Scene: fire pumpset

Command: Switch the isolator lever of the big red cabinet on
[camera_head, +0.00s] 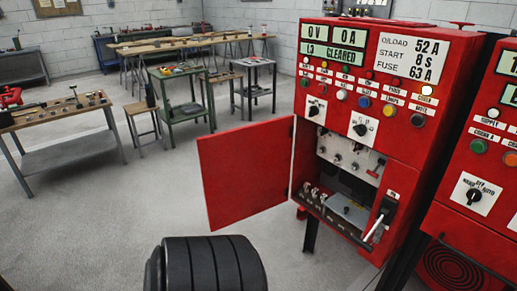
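The big red cabinet (395,150) stands at the right of the head view. Its lower red door (243,178) is swung open to the left, showing the inside. The isolator lever (374,233) is a pale handle at the lower right of the cabinet front, beside the open compartment. It slants down and to the left from a black housing (387,208). The displays on top read 0 V, 0 A and L3 CLEARED. Neither of my grippers is in view.
A second red cabinet (480,195) stands close on the right. The open door sticks out into the floor space. A black ribbed cylinder (205,268) fills the bottom middle. Workbenches (62,115) and a green trolley (180,108) stand behind left. The floor at left is clear.

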